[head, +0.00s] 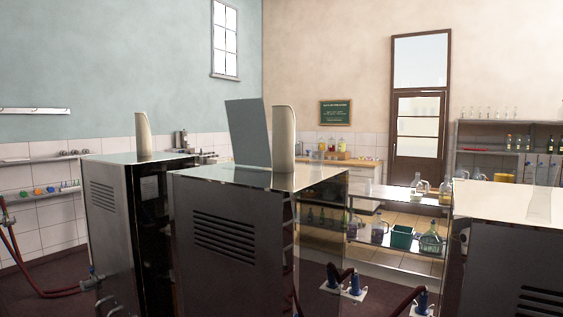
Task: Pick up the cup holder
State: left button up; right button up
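No thing in the head view is plainly the cup holder. A tall cream curved piece (284,138) stands upright on the top of the middle metal cabinet (232,232), beside a grey flat panel (248,133). A similar cream piece (142,134) stands on the left metal cabinet (118,215). I cannot tell whether either is the cup holder. Neither of my grippers shows in this view.
A third metal cabinet (515,265) fills the lower right. Behind, a low shelf holds a green crate (402,237) and glass jugs (431,240). Red hoses with blue fittings (355,284) stand near the floor. A wall shelf (40,193) is at left.

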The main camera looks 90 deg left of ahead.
aim_at(283, 122)
jog(key=u, duration=2.4)
